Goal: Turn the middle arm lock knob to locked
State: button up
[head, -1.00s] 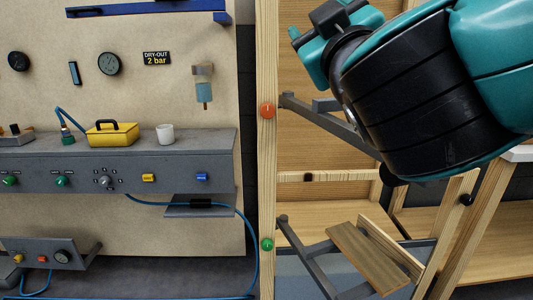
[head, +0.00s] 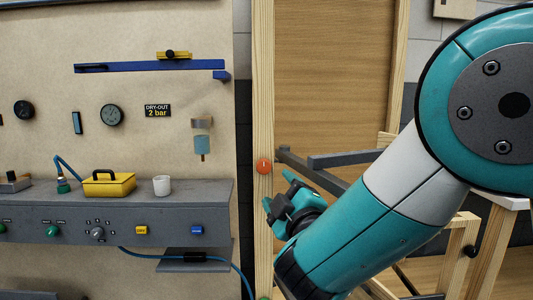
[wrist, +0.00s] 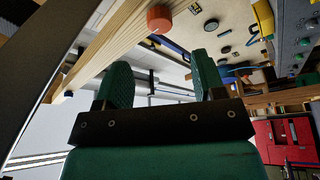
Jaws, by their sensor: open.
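A round orange-red knob (head: 264,166) with a pale mark sits on the front wooden post (head: 264,90), where a dark grey arm (head: 325,180) meets the post. A green knob (head: 264,298) lower on the post is cut by the bottom edge. My gripper (head: 278,190) is just right of and below the orange knob in the picture, apart from it. In the wrist view the gripper (wrist: 161,62) is open and empty, with two green fingers spread. The orange knob (wrist: 159,18) shows beyond the fingertips, above the gap between them.
Another grey arm (head: 345,158) reaches right from near the post. A grey control shelf (head: 130,208) at left carries a yellow box (head: 108,184) and a white cup (head: 162,185). A blue rail (head: 150,66) hangs on the board above.

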aim_at(264, 169)
jog(key=p+x, duration=0.5)
jog(key=x, duration=0.4)
jog(key=shift+p, duration=0.35)
jog(key=shift+c, duration=0.4)
jog(key=c, duration=0.8)
jog(key=shift+c, duration=0.2)
